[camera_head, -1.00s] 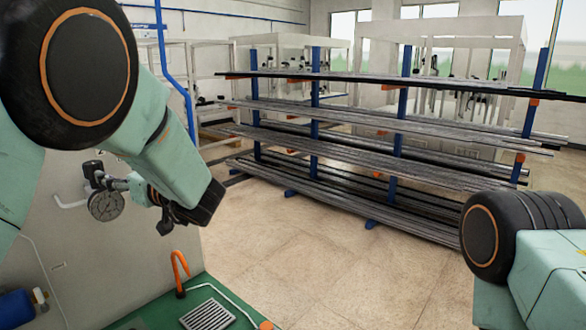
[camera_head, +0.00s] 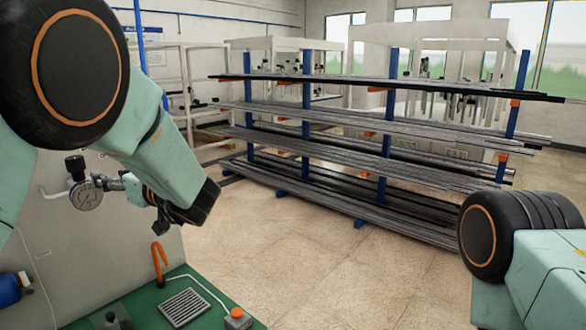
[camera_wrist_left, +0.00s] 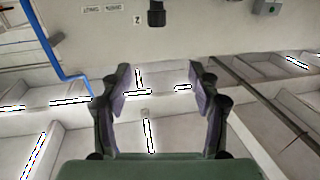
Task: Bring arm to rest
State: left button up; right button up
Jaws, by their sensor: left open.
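My left arm comes in from the left in the head view, bent down at its elbow and ending in a dark wrist. Its fingers are hard to make out there. In the left wrist view my left gripper (camera_wrist_left: 160,76) is open, with its two fingers apart and nothing between them. Behind the fingers are the ceiling, light strips and a pale wall. My right arm (camera_head: 545,270) shows only as a dark round joint and a green link at the lower right. Its gripper is out of view.
A green bench top (camera_head: 145,300) at lower left carries a grey grate (camera_head: 185,307), an orange hook (camera_head: 159,264) and an orange button box (camera_head: 237,318). A gauge (camera_head: 86,195) sits close to my left arm. A rack of long bars (camera_head: 340,180) stands beyond open floor (camera_head: 300,265).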

pick_arm(q)
jog(key=w+d+f+m+t+h, duration=0.2)
jog(key=d+f+m+t+h, duration=0.1)
jog(key=d+f, duration=0.15)
jog(key=s+d+f+m+g+h+b, duration=0.1)
jog(key=s+f+m+h+b, duration=0.25)
jog(key=f, duration=1.15)
jog(key=s+d+f+m+h+b, duration=0.2)
jog(key=s+f+h+b, duration=0.25)
jog(key=f, duration=0.95)
jog(key=s+d+f+m+g+h+b, duration=0.1)
jog(key=s+f+g+b, duration=0.4)
jog(key=s+f, duration=1.3)
jog(key=s+d+f+m+g+h+b, duration=0.2)
jog(key=s+f+g+b, duration=0.4)
jog(key=s+f+b, duration=0.6)
jog(key=s+d+f+h, duration=0.1)
jog(key=s+d+f, duration=0.1)
jog(key=s+f, duration=0.4)
jog(key=shift+s+f+h, duration=0.2)
jog(key=shift+s+h, duration=0.1)
jog(key=shift+s, duration=0.9)
pick_arm(e)
notch_tip(320, 180, down, 26)
jog(key=shift+w+d+r, duration=0.25)
jog(key=shift+d, duration=0.05)
